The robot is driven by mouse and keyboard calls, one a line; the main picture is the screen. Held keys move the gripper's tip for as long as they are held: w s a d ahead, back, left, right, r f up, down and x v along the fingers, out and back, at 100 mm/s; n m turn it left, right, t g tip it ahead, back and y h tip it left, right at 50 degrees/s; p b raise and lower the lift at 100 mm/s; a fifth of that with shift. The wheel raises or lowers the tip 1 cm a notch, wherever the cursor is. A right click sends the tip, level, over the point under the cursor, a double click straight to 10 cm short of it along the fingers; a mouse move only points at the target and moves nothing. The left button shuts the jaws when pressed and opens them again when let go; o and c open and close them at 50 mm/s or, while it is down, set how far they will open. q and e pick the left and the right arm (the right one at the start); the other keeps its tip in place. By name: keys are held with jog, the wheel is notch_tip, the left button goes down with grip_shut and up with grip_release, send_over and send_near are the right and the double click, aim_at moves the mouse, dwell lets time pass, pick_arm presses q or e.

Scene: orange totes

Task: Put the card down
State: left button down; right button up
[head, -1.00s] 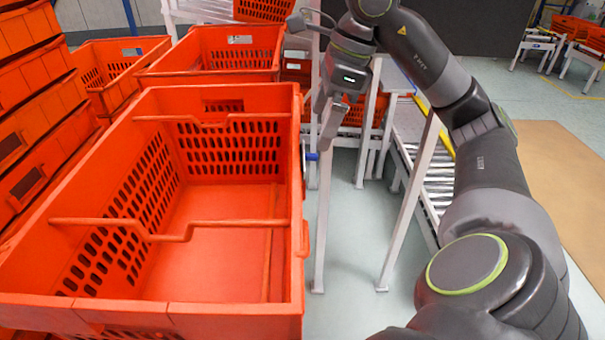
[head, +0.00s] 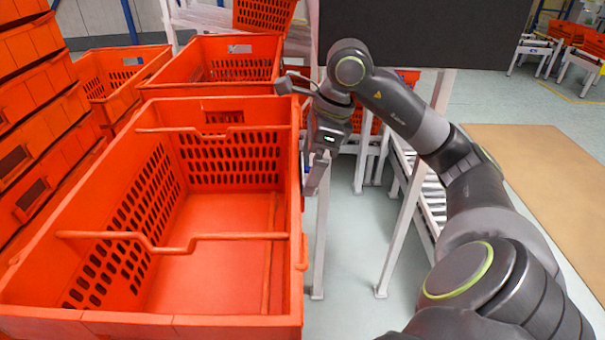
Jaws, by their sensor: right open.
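I cannot make out a loose card in the head view. My right gripper (head: 316,182) points downward just outside the right wall of the large near orange tote (head: 297,215). Its jaws are open, seen partly edge-on, and I see nothing between them. The tote's wall is close beside the fingers; I cannot tell whether they touch it. The tote looks empty, with two bent orange bars across its top. My left gripper is not in view.
More orange totes stand behind (head: 215,72) and stacked at the left (head: 40,150). A white-legged stand (head: 408,210) and a roller conveyor (head: 425,190) are right of the gripper. A black panel (head: 420,38) rises behind. Grey floor shows between the legs.

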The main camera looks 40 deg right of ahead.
jog(key=c, duration=0.7)
jog(key=shift+d+r, duration=0.15)
jog(key=s+d+r+b, duration=0.2)
jog(key=s+d+b, duration=0.1)
jog(key=b, duration=0.1)
jog(key=s+d+r+b, duration=0.3)
jog(key=d+b, duration=0.1)
jog(key=b, duration=0.1)
jog(key=s+d+r+b, duration=0.2)
jog(key=s+d+b, duration=0.1)
jog(key=b, duration=0.2)
jog(key=shift+d+r, duration=0.25)
jog(key=shift+r, duration=0.15)
